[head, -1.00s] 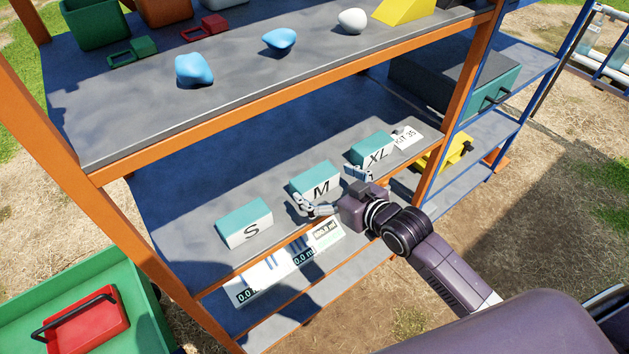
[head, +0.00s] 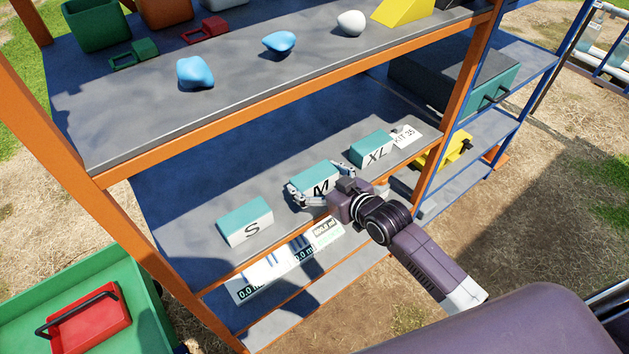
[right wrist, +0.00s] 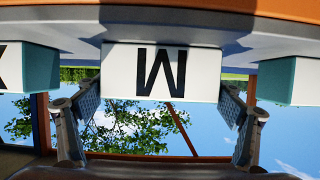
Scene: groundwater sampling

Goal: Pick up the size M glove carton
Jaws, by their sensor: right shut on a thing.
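The size M glove carton (head: 316,176), teal on top with a white lettered front, sits on the middle shelf (head: 180,248) between the S carton (head: 245,222) and the XL carton (head: 371,149). My right gripper (head: 320,184) is shut on the M carton, one finger at each side. In the right wrist view the M carton (right wrist: 161,72) appears upside down between the two fingers, against the shelf surface. My left gripper is not in the head view.
A white card marked KIT 35 (head: 405,137) lies right of XL. Blue and white lumps stand on the upper shelf (head: 240,85). An orange post (head: 458,95) rises right of the cartons. A green cart with a red box (head: 92,318) stands at lower left.

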